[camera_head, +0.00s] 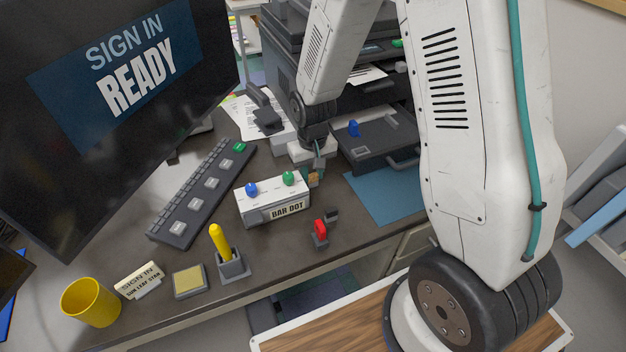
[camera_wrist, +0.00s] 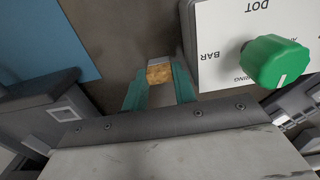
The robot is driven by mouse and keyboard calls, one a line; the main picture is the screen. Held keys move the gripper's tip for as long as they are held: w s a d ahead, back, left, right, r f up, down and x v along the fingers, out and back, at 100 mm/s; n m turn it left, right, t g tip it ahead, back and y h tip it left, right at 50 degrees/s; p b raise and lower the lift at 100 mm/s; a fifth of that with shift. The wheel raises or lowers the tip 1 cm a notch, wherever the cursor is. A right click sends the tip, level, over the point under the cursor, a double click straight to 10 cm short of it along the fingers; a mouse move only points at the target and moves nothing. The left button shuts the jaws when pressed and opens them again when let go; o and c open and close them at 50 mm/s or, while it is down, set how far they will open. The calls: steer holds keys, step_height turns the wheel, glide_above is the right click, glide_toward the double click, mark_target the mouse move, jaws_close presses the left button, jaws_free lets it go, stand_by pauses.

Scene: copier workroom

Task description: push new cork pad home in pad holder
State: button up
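My gripper (camera_wrist: 160,80) has its two teal fingers on either side of a small tan cork pad (camera_wrist: 159,74), close against it, and looks shut on it. A grey face shows along the pad's far edge in the wrist view; I cannot tell whether it belongs to the pad or to a holder. In the head view the cork pad (camera_head: 313,180) shows at the fingertips, just right of the white BAR DOT box (camera_head: 273,203). My gripper (camera_head: 317,172) points down there. I cannot pick out the pad holder with certainty.
The box has blue (camera_head: 251,190) and green (camera_head: 289,178) knobs; the green knob (camera_wrist: 275,61) is close by in the wrist view. A red-topped piece (camera_head: 320,232) and a small dark block (camera_head: 331,214) stand in front. A blue mat (camera_head: 385,196) lies right, beside the printer tray (camera_head: 378,146).

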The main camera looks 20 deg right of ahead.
mark_target(313, 174)
steer(key=shift+r, duration=2)
steer(key=shift+d, duration=0.1)
steer(key=w+d+r, duration=0.1)
steer(key=d+r, duration=0.2)
steer(key=d, duration=0.5)
steer(key=w+d+r, duration=0.2)
steer(key=d+r, duration=0.2)
steer(key=d, duration=0.4)
steer(key=shift+w+d, duration=0.15)
steer(key=shift+d, duration=0.05)
steer(key=shift+f, duration=0.1)
steer(key=shift+f, duration=2.7)
steer(key=shift+f, duration=1.35)
